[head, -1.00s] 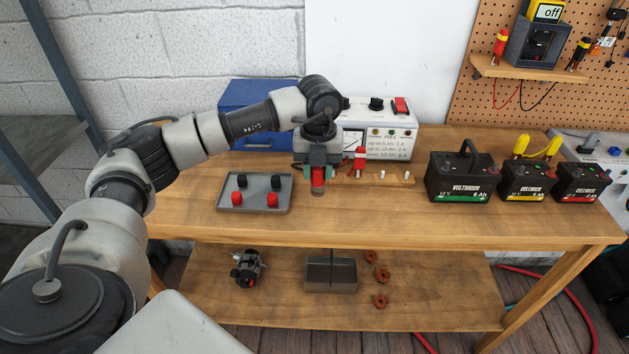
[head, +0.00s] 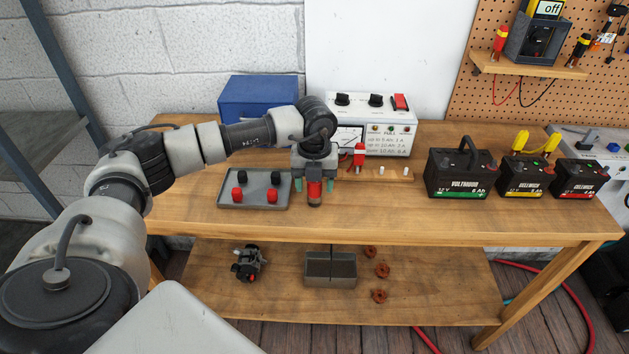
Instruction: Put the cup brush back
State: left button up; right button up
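My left gripper (head: 314,186) points down over the table. Its teal fingers stand apart on either side of a red-handled tool (head: 315,190) with a dark top and a grey lower end, which looks like the cup brush. Gaps show between the fingers and the handle. The tool is upright, near the left end of a low wooden rack (head: 345,178); I cannot tell whether its end touches the table. The rack holds another red tool (head: 360,156) and two bare white pegs (head: 382,171). My gripper hides the rack's left end. My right gripper is out of view.
A grey tray (head: 253,203) with red and black caps lies left of the gripper. A white charger (head: 392,143) and a blue box (head: 258,98) stand behind. Several batteries (head: 458,176) stand right. The table front (head: 370,222) is clear.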

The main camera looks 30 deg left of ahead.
pick_arm(q)
notch_tip(320, 180, up, 12)
jog(key=b, duration=0.1)
jog(key=shift+r, duration=0.15)
dwell(0.5)
jog(key=shift+a, duration=0.1)
